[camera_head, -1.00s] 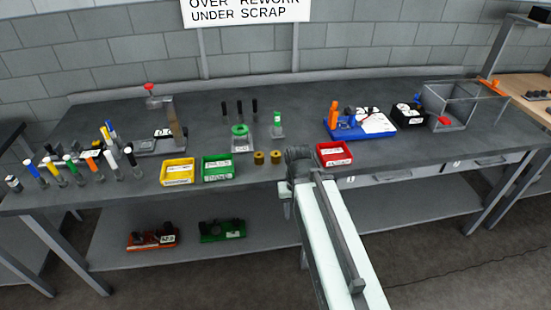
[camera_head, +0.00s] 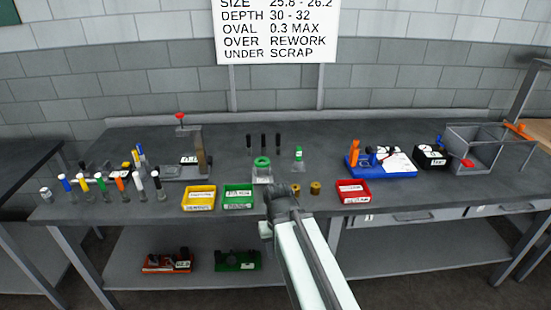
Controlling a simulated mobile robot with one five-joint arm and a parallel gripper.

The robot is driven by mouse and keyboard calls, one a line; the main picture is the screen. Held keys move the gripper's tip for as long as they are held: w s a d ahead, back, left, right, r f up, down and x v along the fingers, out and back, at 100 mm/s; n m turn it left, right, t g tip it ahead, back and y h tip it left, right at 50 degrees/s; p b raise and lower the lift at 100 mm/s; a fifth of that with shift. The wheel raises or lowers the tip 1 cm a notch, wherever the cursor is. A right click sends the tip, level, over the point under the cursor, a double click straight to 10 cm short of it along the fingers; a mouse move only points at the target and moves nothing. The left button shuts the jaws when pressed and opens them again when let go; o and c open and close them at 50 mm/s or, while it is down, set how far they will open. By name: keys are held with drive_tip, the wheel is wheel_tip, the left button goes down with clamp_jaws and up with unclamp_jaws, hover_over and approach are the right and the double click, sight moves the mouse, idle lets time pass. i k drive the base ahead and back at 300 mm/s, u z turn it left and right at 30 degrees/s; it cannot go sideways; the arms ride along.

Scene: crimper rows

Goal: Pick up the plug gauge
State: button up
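A small upright piece with a green top and pale base (camera_head: 298,156) stands near the middle of the bench; it looks like the plug gauge, though its details are too small to be sure. A green ring on a grey block (camera_head: 262,168) stands to its left. My gripper (camera_head: 281,192) is at the end of my pale arm, over the bench's front edge, in front of the grey block and apart from the green-topped piece. Its fingers are not distinguishable, so I cannot tell whether it is open.
Two brass cylinders (camera_head: 315,188) sit right of my gripper. Yellow (camera_head: 199,198), green (camera_head: 238,197) and red (camera_head: 353,192) bins line the front edge. Several black pins (camera_head: 263,144) stand behind. Several coloured-handled tools (camera_head: 119,182) stand at left. A blue tray (camera_head: 381,167) is at right.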

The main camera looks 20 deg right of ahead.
sight(298, 156)
drive_tip(key=u, duration=3.4)
drive_tip(key=k, duration=1.75)
drive_tip(key=z, duration=1.5)
drive_tip(key=i, duration=1.7)
drive_tip(key=u, duration=0.05)
